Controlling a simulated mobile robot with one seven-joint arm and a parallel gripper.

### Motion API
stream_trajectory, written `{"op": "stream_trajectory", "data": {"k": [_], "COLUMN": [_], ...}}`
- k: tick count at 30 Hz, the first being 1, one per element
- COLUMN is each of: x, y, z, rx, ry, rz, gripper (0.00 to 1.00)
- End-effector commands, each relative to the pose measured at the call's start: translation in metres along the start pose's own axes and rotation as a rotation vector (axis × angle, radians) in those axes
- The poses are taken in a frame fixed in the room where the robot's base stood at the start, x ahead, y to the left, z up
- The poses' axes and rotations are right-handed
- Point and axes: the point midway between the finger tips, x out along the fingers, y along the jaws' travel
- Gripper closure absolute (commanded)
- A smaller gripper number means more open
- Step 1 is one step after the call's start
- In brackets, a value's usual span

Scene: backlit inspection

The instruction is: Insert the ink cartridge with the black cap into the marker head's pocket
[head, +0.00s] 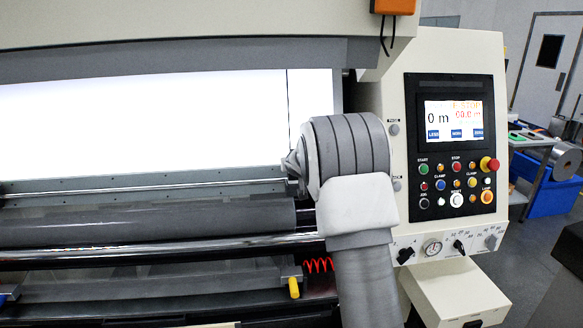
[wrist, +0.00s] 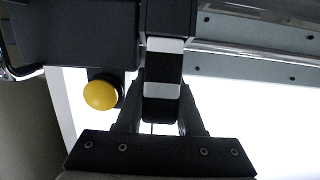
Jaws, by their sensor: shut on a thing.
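In the wrist view my gripper (wrist: 162,82) is shut on the ink cartridge (wrist: 161,90), a dark, narrow piece with white bands, held between the two fingers. Its far end lines up with a black block (wrist: 168,18), which looks like the marker head. I cannot tell whether the cartridge touches the block or sits in a pocket, because the pocket opening is not visible. I cannot tell the black cap apart from the other dark parts. In the head view my arm hides the cartridge and the marker head.
A yellow knob (wrist: 101,95) sticks out close to the left of my fingers. A bright backlit panel (head: 140,120) lies behind, with a grey roller (head: 150,220) below it. The control panel (head: 455,145) with its screen stands right of my arm.

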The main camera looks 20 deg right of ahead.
Motion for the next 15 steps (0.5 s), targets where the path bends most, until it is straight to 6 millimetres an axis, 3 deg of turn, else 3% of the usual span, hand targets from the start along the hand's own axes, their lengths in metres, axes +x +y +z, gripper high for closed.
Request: {"op": "stream_trajectory", "data": {"k": [15], "x": [0.0041], "y": [0.0001], "z": [0.0075], "rx": [0.000], "ry": [0.000], "rz": [0.000], "gripper": [1.00]}}
